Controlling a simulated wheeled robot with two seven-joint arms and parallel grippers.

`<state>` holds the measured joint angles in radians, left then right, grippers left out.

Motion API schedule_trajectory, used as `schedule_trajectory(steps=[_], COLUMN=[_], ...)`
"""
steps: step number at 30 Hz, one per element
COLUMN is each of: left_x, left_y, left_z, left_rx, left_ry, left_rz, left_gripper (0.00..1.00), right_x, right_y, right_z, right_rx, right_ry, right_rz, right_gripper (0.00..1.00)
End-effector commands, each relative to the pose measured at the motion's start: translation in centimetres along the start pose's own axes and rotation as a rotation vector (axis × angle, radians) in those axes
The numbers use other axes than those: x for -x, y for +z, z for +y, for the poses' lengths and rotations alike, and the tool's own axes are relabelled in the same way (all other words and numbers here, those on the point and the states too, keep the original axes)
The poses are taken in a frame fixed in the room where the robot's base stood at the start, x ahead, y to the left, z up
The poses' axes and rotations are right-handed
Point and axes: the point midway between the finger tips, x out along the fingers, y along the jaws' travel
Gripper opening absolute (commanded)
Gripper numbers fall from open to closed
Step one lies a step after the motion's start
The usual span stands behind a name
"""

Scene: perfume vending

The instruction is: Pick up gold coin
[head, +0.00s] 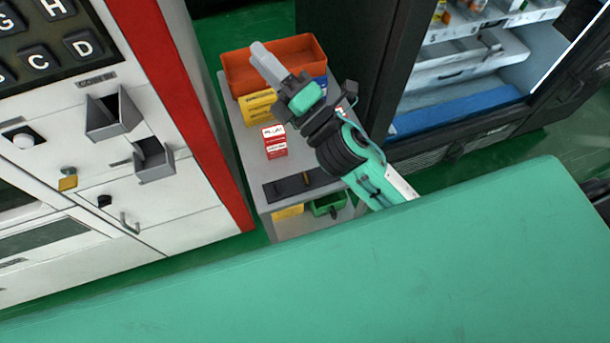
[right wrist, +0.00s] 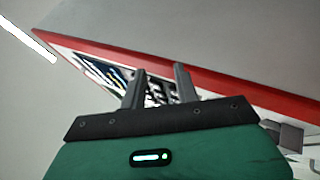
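I cannot make out a gold coin in either view. My right gripper (head: 264,58) is over the orange bin (head: 303,48) at the back of the grey cart. In the right wrist view its two fingers (right wrist: 159,70) stand apart with nothing between them, so it is open and empty. That view looks up at the vending machine's red-edged front, not at the cart. The arm and gripper hide part of the bin and cart top. My left gripper is not in view.
The vending machine (head: 190,100) stands left, with a coin slot box (head: 112,113) and small tray sticking out. The cart (head: 250,150) carries yellow boxes (head: 258,106), a red-white box (head: 274,141) and a dark tray (head: 290,187). An open dark cabinet (head: 405,75) stands right.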

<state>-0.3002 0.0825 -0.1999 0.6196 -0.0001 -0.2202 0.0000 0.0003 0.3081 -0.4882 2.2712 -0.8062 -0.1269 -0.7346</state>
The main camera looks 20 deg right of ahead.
Motion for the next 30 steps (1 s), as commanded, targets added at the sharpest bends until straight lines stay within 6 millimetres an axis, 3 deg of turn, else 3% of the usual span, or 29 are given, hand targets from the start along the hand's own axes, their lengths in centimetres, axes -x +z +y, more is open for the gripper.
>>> schedule_trajectory(steps=[3,8,12,16,19,22,28,29,30], left_x=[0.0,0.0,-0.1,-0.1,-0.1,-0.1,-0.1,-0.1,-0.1], left_y=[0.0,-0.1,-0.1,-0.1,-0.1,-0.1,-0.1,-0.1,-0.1], left_z=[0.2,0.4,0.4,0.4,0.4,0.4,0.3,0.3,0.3], left_rx=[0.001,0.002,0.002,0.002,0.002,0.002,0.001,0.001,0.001], left_ry=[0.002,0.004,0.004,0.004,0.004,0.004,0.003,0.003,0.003], left_rz=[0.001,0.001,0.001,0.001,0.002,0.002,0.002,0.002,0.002], left_gripper=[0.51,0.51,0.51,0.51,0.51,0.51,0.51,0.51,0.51], right_x=[-1.2,-0.2,2.5,5.7,8.1,10.3,13.1,13.3,13.6], right_y=[-4.3,-10.6,-15.1,-17.6,-18.0,-16.9,-10.7,-9.5,-7.9], right_z=[3.9,6.7,6.4,4.1,1.2,-2.0,-7.8,-8.5,-9.1], right_rx=[0.277,0.652,0.968,1.243,1.433,1.595,1.796,-1.791,-1.699], right_ry=[0.209,0.496,0.75,0.989,1.17,1.346,1.658,-1.678,-1.627], right_rz=[0.21,0.487,0.732,0.971,1.167,1.382,1.88,-1.938,-1.925], right_gripper=[0.31,0.31,0.31,0.31,0.31,0.31,0.31,0.31,0.31])
